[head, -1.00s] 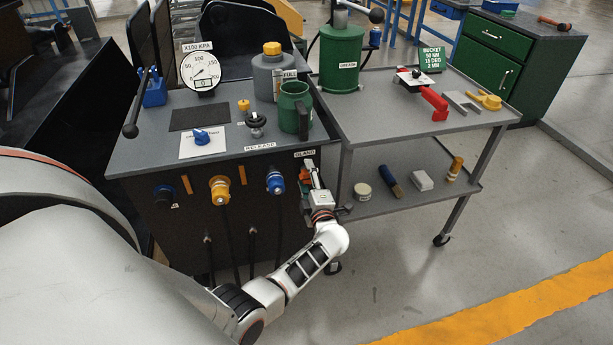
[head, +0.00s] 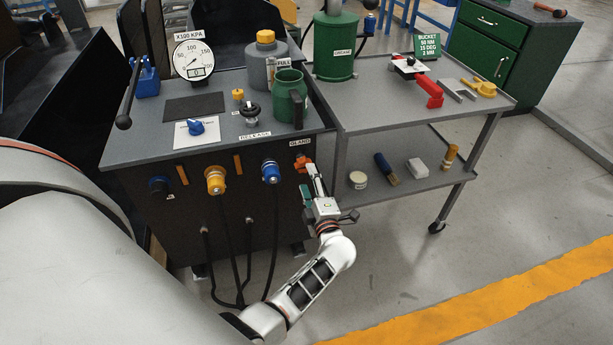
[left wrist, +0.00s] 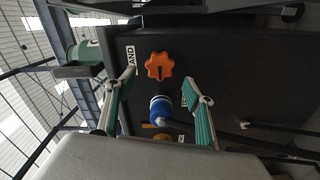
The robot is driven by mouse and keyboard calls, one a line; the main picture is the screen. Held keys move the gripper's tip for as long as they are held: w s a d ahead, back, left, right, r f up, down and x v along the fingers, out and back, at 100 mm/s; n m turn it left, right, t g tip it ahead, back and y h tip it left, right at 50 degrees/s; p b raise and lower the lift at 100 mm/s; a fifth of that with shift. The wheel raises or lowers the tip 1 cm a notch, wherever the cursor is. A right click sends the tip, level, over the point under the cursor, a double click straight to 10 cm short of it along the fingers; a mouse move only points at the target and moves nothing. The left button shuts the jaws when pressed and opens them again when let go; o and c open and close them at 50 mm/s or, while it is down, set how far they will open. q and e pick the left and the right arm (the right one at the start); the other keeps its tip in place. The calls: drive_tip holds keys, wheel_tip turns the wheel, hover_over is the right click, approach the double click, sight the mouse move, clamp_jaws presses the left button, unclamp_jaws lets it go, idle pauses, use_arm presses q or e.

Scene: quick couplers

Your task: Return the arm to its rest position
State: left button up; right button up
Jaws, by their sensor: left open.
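My left gripper (head: 309,182) is open and empty in front of the cart's dark front panel, just below and to the right of the orange star-shaped gland knob (head: 303,162). In the left wrist view its two green-padded fingers (left wrist: 160,82) stand wide apart. The orange knob (left wrist: 159,66) shows whole beyond the fingertips, with no finger touching it. The blue coupler (head: 270,172) sits on the panel to the left of the knob. It also shows between the fingers in the left wrist view (left wrist: 160,106). My right gripper is in neither view.
The yellow coupler (head: 215,181) and a dark blue coupler (head: 159,187) are farther left on the panel. Black hoses (head: 248,245) hang below. A grey two-shelf trolley (head: 410,181) stands close to the right of the gripper. The floor in front of it is clear.

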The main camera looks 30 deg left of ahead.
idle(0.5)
use_arm(q)
drive_tip(key=s+d+r+m+t+h+p, duration=0.1)
drive_tip(key=s+d+m+t+h+p, duration=0.2)
drive_tip(key=d+m+h, duration=0.45)
drive_tip(key=s+d+m+t+h, duration=0.3)
drive_tip(key=s+d+m+h, duration=0.25)
drive_tip(key=m, duration=0.55)
drive_tip(key=s+d+f+m+g+h, duration=0.1)
drive_tip(key=s+f+m+g, duration=0.1)
drive_tip(key=s, duration=0.5)
drive_tip(key=s+d+f+m+g+h+p, duration=0.1)
drive_tip(key=s+d+f+m+g, duration=0.1)
drive_tip(key=s+m, duration=0.3)
drive_tip(key=s+d+f+m+g+h+p, duration=0.1)
drive_tip(key=s+f+m+g, duration=0.2)
drive_tip(key=s, duration=0.6)
drive_tip(key=shift+s+d+m, duration=0.15)
drive_tip(key=shift+d+m, duration=0.1)
drive_tip(key=shift+m, duration=0.3)
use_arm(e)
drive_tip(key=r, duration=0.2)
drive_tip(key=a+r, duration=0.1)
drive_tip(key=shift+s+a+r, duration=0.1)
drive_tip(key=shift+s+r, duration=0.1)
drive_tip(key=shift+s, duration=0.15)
